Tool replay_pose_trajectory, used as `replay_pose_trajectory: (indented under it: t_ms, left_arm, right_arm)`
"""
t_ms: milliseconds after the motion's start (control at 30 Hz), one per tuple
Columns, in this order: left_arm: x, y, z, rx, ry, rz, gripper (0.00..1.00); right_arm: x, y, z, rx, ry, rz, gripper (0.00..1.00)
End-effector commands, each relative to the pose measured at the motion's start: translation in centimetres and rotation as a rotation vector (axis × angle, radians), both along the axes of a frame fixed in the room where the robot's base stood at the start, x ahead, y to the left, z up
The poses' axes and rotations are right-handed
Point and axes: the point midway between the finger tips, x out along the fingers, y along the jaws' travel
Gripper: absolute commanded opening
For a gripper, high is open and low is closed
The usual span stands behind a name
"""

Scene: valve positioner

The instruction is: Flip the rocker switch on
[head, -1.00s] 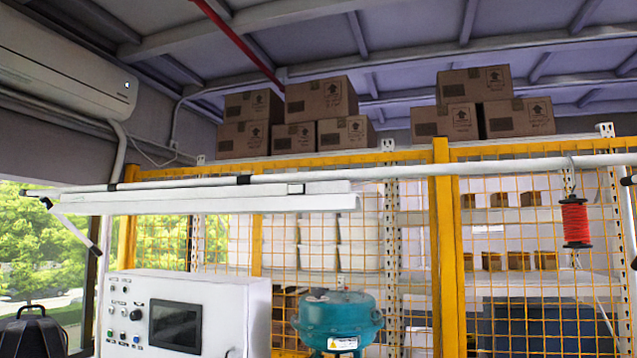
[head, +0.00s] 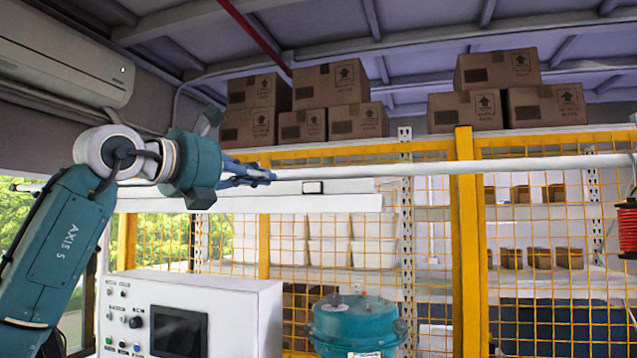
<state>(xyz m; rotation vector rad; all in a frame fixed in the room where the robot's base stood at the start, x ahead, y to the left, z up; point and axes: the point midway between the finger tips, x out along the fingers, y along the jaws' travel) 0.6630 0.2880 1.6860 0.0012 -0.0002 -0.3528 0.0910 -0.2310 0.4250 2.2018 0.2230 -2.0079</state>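My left gripper (head: 262,176) shows in the head view at the left of centre, raised in front of the white horizontal bar and above the control box. Its fingers point to the right and lie close together, seen edge-on and small, so their opening is unclear. Nothing shows held in it. A white control box (head: 240,300) with a dark screen (head: 179,331) and several small knobs and buttons stands at the lower left. I cannot make out which of these, if any, is the rocker switch. A teal round device (head: 355,322) stands to its right. My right gripper is out of view.
A long white bar (head: 450,169) crosses the view at gripper height. A yellow mesh fence (head: 466,250) stands behind, with shelves and cardboard boxes (head: 331,83) beyond. A red spool (head: 628,228) hangs at the right edge.

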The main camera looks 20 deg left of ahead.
Motion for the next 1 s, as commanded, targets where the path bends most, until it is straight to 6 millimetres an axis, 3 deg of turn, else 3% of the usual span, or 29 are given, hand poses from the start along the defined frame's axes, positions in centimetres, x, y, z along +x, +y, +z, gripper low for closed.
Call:
replay_pose_trajectory:
  t_ms: [367, 1000]
  left_arm:
    - [0.7, -0.3, 0.0, -0.001, 0.003, -0.003, 0.0]
    - [11.7, -4.5, 0.3, -0.002, 0.004, -0.004, 0.0]
  right_arm:
    - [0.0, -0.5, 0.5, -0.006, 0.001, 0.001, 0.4]
    - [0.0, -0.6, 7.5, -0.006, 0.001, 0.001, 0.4]
